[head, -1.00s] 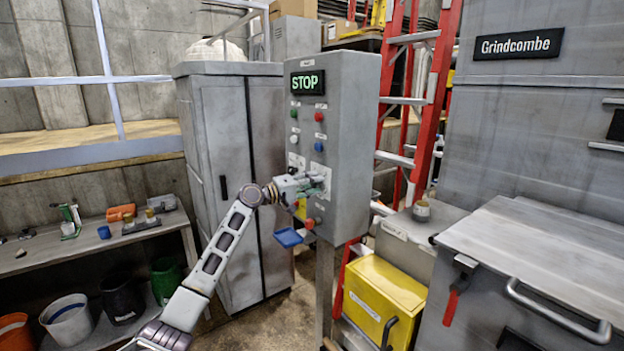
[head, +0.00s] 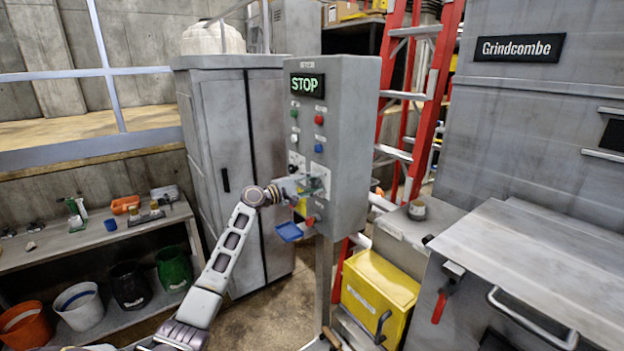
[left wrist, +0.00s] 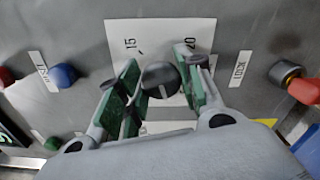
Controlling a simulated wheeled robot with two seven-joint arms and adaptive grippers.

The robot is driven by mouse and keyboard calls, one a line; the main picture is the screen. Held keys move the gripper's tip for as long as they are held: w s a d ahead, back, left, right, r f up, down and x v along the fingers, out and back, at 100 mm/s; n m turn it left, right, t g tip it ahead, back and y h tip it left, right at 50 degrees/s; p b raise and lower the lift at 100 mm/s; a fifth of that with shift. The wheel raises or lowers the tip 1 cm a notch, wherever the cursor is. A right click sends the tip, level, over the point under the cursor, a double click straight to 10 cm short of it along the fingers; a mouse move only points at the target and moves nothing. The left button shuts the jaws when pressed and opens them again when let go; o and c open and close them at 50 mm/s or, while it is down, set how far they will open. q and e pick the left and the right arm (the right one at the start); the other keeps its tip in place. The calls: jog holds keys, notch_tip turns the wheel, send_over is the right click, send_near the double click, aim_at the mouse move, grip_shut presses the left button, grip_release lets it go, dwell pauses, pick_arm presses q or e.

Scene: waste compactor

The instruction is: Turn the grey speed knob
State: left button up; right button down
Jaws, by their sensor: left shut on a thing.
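The dark grey speed knob (left wrist: 160,82) shows in the left wrist view, with a pale line across its face. It sits on a white scale plate (left wrist: 120,36) marked 15 and 20. My left gripper (left wrist: 163,74) has its green-padded fingers on either side of the knob, shut on it. In the head view my left gripper (head: 315,185) reaches the front of the grey control panel (head: 347,140) and hides the knob. My right gripper is in neither view.
The panel carries a lit STOP display (head: 307,84) and a blue button (head: 318,148). In the wrist view, a red-handled part (left wrist: 303,90) sits near the LOCK label (left wrist: 240,69). A blue tray-like part (head: 289,231) is below the gripper. A yellow box (head: 378,295) stands right.

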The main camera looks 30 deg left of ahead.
pick_arm(q)
jog(key=shift+r+n+p, duration=0.1)
jog(key=shift+n+p, duration=0.2)
jog(key=shift+n, duration=0.3)
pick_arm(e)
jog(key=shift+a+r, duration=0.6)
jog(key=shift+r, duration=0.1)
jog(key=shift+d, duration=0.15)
pick_arm(q)
jog(key=o, duration=1)
jog(key=shift+a, duration=0.1)
jog(key=shift+o, duration=0.2)
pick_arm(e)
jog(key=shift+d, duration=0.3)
pick_arm(q)
jog(key=v, duration=1.2)
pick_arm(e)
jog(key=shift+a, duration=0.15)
